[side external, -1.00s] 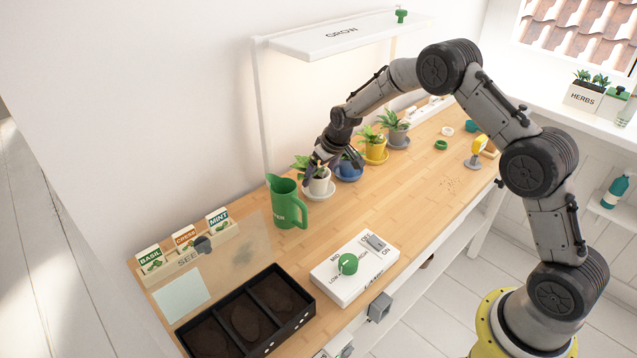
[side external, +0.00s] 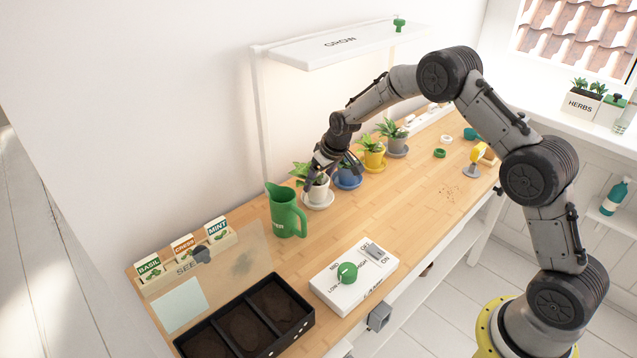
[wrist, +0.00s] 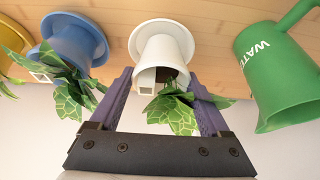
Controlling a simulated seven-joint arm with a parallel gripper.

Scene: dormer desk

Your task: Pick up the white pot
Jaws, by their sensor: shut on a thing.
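The white pot (side external: 318,188) holds a leafy green plant. It stands upright at its white saucer (side external: 319,203) near the wall side of the desk, between the green watering can and the blue pot. In the wrist view the white pot (wrist: 163,48) sits between the two fingers. My gripper (side external: 319,178) is shut on the white pot from above; its fingers also show in the wrist view (wrist: 160,95).
The green watering can (side external: 286,212) stands close on the left. The blue pot (side external: 348,176) is close on the right, with the yellow pot (side external: 372,158) and a grey pot (side external: 396,145) beyond. The grow shelf (side external: 350,42) overhangs behind.

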